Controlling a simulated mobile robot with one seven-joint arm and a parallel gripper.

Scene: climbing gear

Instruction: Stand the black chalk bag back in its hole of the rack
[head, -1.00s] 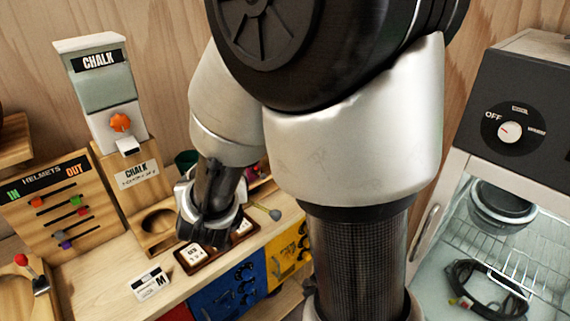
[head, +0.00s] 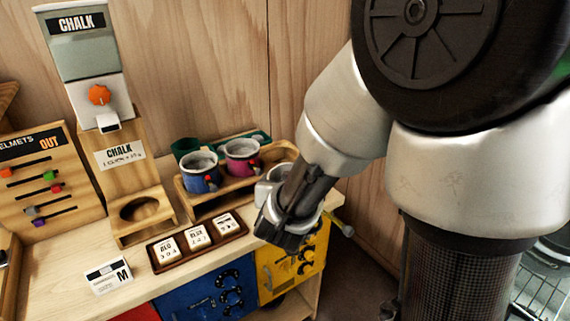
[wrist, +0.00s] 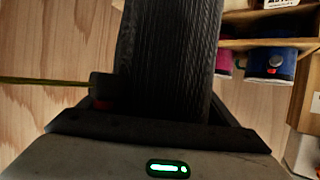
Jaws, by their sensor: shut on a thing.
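The black chalk bag (wrist: 168,60) fills the middle of the wrist view as a dark ribbed body, close up between my jaws. A thin stick (wrist: 45,81) juts from its side, and a stick end also shows right of my gripper in the head view (head: 343,228). My gripper (head: 282,236) is shut on the bag and hangs near the bench's right front, beside the rack. The wooden rack (head: 205,208) holds a blue bag (head: 201,172) and a pink bag (head: 241,157). The rack's right end is partly hidden by my gripper and arm.
A tray (head: 158,262) with several white blocks lies in front of the rack. Left of it stand the chalk dispenser (head: 95,105) and its wooden holder (head: 172,222). A card marked M (head: 108,276) lies on the bench. A green item (head: 185,147) is behind the bags.

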